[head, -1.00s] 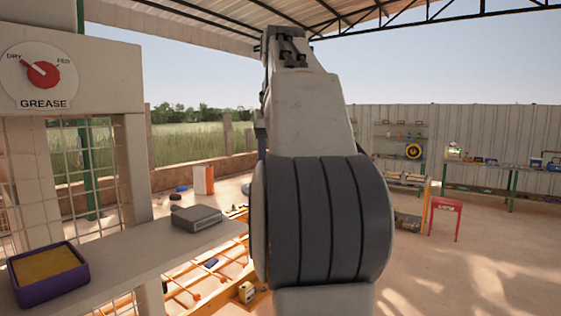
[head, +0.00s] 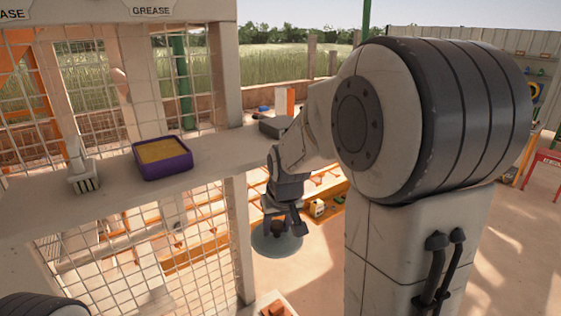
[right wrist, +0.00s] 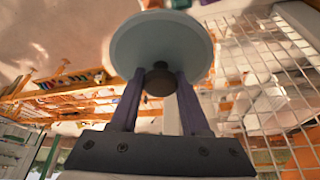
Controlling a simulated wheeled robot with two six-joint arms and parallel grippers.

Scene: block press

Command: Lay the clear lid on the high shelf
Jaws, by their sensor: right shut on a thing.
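The clear lid (head: 278,246) is a round, bluish see-through disc with a dark knob. My right gripper (head: 279,222) is shut on the knob and holds the lid in the air, just right of the mesh and below the level of a long pale shelf (head: 215,150). In the right wrist view the lid (right wrist: 162,40) spreads beyond the fingertips (right wrist: 158,88), with the dark knob between them. I cannot tell for sure whether this pale shelf is the high shelf. My left gripper is not in view.
On the pale shelf stand a purple tray with yellow filling (head: 163,168), a brush (head: 84,180) and a grey box (head: 275,126). Wire mesh (head: 190,265) fills the frame below the shelf. Bare shelf lies between the tray and the grey box.

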